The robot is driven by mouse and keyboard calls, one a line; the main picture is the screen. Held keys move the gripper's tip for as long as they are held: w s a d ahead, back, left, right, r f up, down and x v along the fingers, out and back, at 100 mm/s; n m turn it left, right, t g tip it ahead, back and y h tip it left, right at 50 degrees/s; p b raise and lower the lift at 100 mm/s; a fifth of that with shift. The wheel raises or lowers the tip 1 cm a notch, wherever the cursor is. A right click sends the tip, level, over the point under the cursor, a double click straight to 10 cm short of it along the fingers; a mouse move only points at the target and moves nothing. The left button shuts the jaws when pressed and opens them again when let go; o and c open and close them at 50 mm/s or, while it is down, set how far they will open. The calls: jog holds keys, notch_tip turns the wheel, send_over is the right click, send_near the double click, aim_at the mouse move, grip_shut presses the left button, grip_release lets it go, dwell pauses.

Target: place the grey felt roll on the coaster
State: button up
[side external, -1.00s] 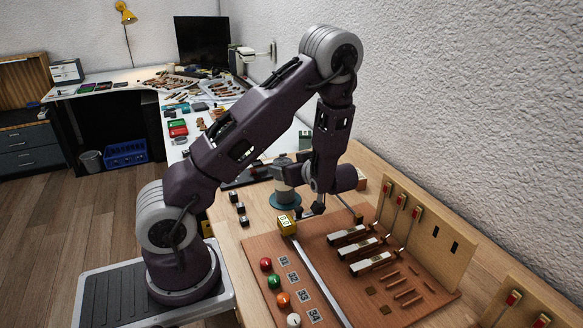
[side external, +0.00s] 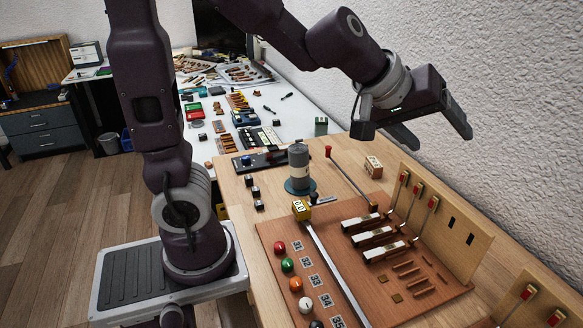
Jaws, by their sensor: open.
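The grey felt roll (side external: 299,158) is a short grey cylinder with a pale band, standing upright. It appears to rest on the coaster (side external: 300,188), a round teal disc whose rim shows around the roll's foot. My gripper (side external: 440,140) is at the upper right, raised well above the bench and clear of the roll. Its jaws are apart and nothing is between them.
A red-tipped lever (side external: 345,175) is right of the roll. Small black cubes (side external: 254,191) lie left.

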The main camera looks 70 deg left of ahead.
jog(key=s+d+r+m+g+h, duration=0.1)
jog(key=s+d+r+m+h, duration=0.2)
jog(key=s, duration=0.6)
jog(key=s+a+f+m+g+y, duration=0.1)
jog(key=s+a+f+m, duration=0.1)
jog(key=s, duration=0.6)
jog(key=s+a+f+m+g+y, duration=0.2)
jog(key=s+a+f+m, duration=0.1)
jog(key=s, duration=0.4)
jog(key=shift+s+a+f+y, duration=0.25)
jog(key=shift+s+f+y, duration=0.1)
jog(key=shift+f, duration=0.2)
